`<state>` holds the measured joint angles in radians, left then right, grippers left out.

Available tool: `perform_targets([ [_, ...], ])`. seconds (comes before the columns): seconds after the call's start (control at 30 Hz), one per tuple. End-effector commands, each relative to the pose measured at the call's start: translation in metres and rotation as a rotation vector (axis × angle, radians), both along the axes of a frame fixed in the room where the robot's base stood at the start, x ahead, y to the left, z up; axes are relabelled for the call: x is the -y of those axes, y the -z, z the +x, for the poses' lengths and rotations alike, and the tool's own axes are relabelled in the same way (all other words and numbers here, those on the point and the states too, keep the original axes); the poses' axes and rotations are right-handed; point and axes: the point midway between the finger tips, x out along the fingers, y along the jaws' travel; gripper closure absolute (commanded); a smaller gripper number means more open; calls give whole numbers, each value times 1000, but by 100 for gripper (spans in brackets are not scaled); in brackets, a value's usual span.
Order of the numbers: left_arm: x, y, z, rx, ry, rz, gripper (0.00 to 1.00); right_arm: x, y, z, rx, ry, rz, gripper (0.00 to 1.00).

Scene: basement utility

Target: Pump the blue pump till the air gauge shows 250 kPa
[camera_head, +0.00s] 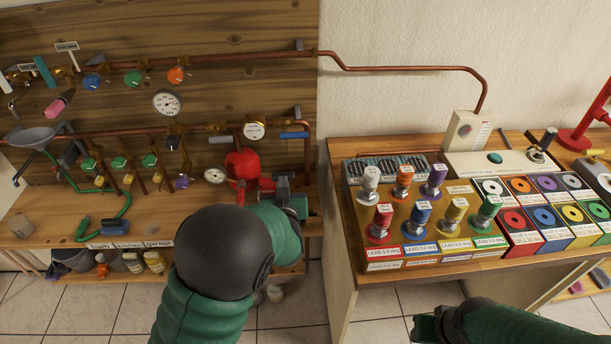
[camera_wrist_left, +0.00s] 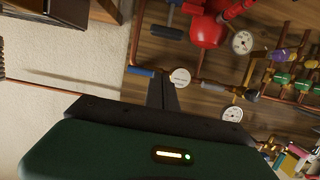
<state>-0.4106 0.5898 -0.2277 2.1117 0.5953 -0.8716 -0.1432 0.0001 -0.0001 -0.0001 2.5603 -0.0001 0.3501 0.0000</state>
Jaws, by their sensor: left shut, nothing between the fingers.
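A blue handle (camera_head: 294,135) sits on the copper pipework at the right end of the wooden board; it also shows in the left wrist view (camera_wrist_left: 141,71). I cannot tell whether it belongs to the blue pump. A red tank (camera_head: 242,163) stands below, with a round white gauge (camera_head: 215,175) beside it. Another gauge (camera_head: 254,130) is on the pipe next to the blue handle. The gauge readings are too small to read. My left gripper (camera_wrist_left: 162,92) is shut and empty, in front of the board; my forearm hides part of the bench. My right gripper (camera_head: 427,327) is low at the bottom edge, its fingers unclear.
A third gauge (camera_head: 167,102) and coloured knobs are higher on the board. A grey funnel (camera_head: 34,137) and green hose (camera_head: 122,210) are at left.

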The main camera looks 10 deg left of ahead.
Motion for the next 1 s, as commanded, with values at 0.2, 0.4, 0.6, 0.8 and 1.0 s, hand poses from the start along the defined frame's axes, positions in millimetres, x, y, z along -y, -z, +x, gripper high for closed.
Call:
perform_targets([
  [0.2, -1, -1, 1, 6, -3, 2, 100, 0, 0, 0, 0, -1, 0, 64],
  [0.4, -3, 1, 8, 5, -4, 2, 100, 0, -1, 0, 0, -1, 0, 64],
  [0.6, -14, 10, 42, 4, -3, 4, 100, 0, -4, 0, 0, 0, 0, 64],
  [0.8, -25, 20, 83, 4, -3, 3, 100, 0, -9, 0, 0, 0, 0, 64],
  [1.0, -28, 49, 93, 1, -1, 3, 100, 0, -11, 0, 0, 0, 0, 64],
])
